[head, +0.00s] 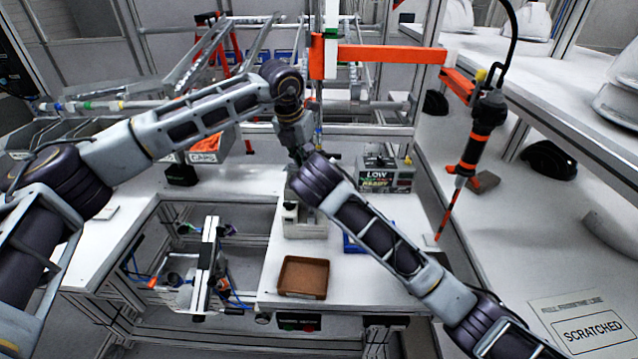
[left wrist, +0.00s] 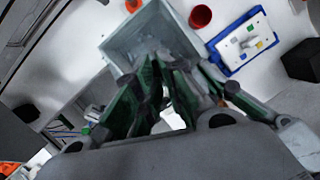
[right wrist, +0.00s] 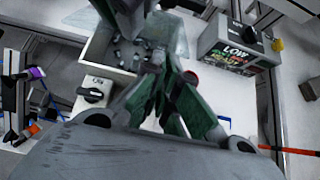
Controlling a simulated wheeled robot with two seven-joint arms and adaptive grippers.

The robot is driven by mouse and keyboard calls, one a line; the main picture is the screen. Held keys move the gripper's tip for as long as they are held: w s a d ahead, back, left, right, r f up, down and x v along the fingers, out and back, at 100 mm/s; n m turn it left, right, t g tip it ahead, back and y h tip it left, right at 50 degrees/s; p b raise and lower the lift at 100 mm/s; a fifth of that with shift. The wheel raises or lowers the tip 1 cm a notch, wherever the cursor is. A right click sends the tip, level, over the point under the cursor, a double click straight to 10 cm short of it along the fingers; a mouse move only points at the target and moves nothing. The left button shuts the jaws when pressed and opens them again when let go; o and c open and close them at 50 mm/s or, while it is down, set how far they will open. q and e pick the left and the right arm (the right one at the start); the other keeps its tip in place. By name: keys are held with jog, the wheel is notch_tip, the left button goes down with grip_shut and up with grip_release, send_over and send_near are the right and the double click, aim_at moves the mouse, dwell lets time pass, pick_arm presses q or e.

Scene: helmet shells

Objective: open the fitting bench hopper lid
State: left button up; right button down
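The hopper is a grey bin; its open interior with small parts (right wrist: 122,52) shows in the right wrist view. A pale translucent panel (right wrist: 170,35), apparently the lid, stands beside it; its exact angle is unclear. The left wrist view shows a grey, box-like hopper part (left wrist: 150,38) at the fingertips. In the head view the arms hide most of the hopper. My left gripper (left wrist: 160,68) has its fingertips together at the hopper's edge. My right gripper (right wrist: 160,65) also has its tips together, close to the bin. Whether either pinches a thin edge is hidden.
A brown tray (head: 303,277) lies at the bench front. A box marked LOW (head: 387,176) stands behind, right. A blue tray (left wrist: 237,42) and red cup (left wrist: 200,16) are nearby. A hanging screwdriver (head: 474,145) is at right. Both arms crowd together over the hopper.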

pick_arm(q)
jog(key=shift+o, duration=1.3)
jog(key=shift+f, duration=0.8)
jog(key=shift+d, duration=0.1)
jog(key=shift+w, duration=0.1)
jog(key=shift+a+r, duration=0.25)
jog(key=shift+r, duration=0.7)
jog(key=d+v, duration=0.1)
jog(key=v, duration=0.5)
jog(key=shift+a+r, duration=0.3)
jog(key=shift+a, duration=0.05)
jog(key=shift+d, duration=0.1)
